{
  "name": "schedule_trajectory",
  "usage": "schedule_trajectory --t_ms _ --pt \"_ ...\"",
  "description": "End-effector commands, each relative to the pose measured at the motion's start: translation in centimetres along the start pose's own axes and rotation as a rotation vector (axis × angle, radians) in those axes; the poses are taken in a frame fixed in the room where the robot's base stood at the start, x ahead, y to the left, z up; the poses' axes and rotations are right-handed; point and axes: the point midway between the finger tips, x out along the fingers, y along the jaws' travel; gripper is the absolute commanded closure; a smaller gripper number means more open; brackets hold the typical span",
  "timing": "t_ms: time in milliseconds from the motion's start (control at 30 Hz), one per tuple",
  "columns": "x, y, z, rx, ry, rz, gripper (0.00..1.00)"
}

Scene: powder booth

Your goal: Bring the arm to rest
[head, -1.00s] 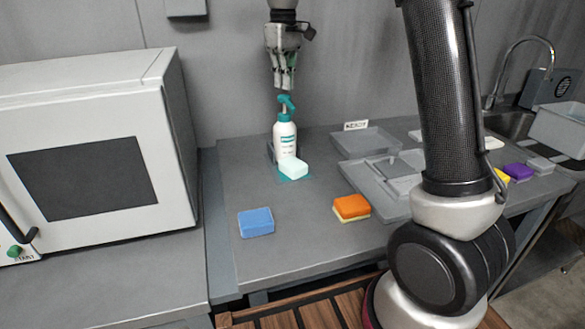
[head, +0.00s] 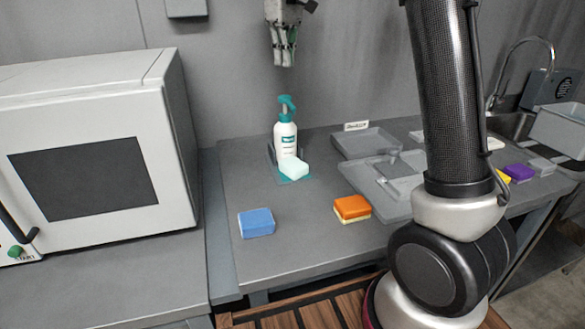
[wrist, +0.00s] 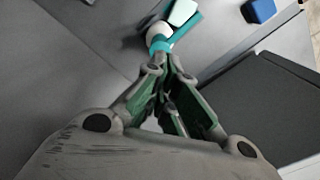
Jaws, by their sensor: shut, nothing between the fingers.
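My gripper (head: 284,62) is shut and empty. It points down in the air above the white spray bottle (head: 285,135) with the teal trigger head, clear of it in the head view. In the wrist view my gripper (wrist: 168,65) shows its fingertips together, with the teal bottle head (wrist: 160,43) below and beyond them. The bottle stands upright on the grey table (head: 290,235) near the back wall. My arm's upper end is cut off by the top of the head view.
A pale green-white sponge (head: 293,168) lies in front of the bottle. A blue sponge (head: 256,222) and an orange sponge (head: 352,208) lie nearer. A white oven (head: 90,150) stands left. Grey trays (head: 368,143), a purple sponge (head: 519,172) and a sink (head: 510,123) are right.

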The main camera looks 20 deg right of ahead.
Motion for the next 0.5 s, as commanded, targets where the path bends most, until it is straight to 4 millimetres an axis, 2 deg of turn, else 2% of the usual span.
schedule_trajectory --t_ms 133,200,267,367,500 --pt "0.2 0.2 -0.8 0.037 0.034 0.008 1.00" --pt "2.4 0.1 -0.5 0.065 0.025 0.005 1.00" --pt "4.1 -0.1 0.6 0.089 0.015 0.003 1.00" --pt "5.5 -0.5 4.3 0.143 0.026 0.004 1.00" --pt "6.3 -0.7 11.2 0.228 0.068 0.011 1.00"
